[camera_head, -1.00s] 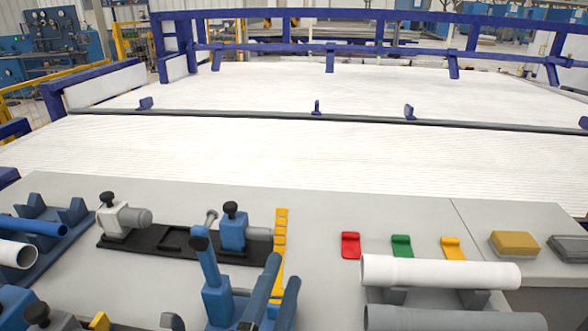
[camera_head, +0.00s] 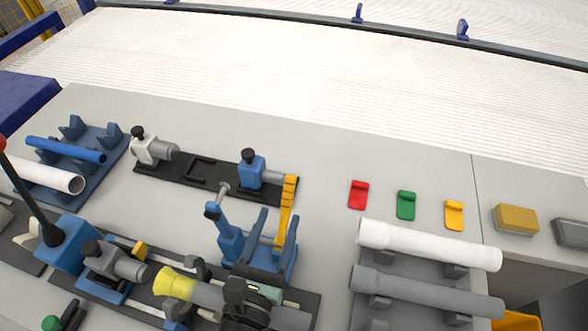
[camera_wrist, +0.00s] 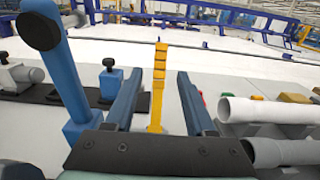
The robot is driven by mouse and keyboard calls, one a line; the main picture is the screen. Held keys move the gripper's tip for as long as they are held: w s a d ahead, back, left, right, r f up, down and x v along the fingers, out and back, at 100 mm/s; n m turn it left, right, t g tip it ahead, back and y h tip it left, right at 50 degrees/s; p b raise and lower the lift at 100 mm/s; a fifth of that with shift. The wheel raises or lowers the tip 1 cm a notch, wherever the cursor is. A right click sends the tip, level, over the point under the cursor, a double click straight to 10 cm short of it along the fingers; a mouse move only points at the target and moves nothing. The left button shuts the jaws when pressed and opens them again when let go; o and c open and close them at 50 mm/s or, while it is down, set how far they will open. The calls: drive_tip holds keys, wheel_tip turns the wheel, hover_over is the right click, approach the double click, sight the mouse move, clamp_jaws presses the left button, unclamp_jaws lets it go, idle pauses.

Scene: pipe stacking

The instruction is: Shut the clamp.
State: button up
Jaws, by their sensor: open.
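A blue lever with a dark round end (camera_head: 224,236) stands tilted up from the bench fixture; it looks like the clamp's handle. It also shows at the left of the wrist view (camera_wrist: 62,72). My gripper (camera_head: 280,216) is open and empty, its two blue fingers just right of the lever and apart from it. In the wrist view the gap between my fingers (camera_wrist: 160,74) holds nothing; a yellow strip (camera_wrist: 158,90) shows beyond it. A grey pipe with a yellow collar (camera_head: 176,284) lies below and left of my gripper, partly hidden by my wrist. The clamp's jaw is not clear.
A black plate (camera_head: 212,188) bears a white block (camera_head: 147,147) and a blue block (camera_head: 250,171). A rack with a white pipe (camera_head: 428,244) and a grey pipe (camera_head: 425,290) stands right. Another blue unit (camera_head: 66,246) has a black lever. The bench's back middle is clear.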

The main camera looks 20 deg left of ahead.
sight(290, 187)
drive_tip(key=w+p, duration=0.1)
drive_tip(key=w, duration=0.9)
drive_tip(key=shift+w, duration=0.2)
clamp_jaws()
idle(1.1)
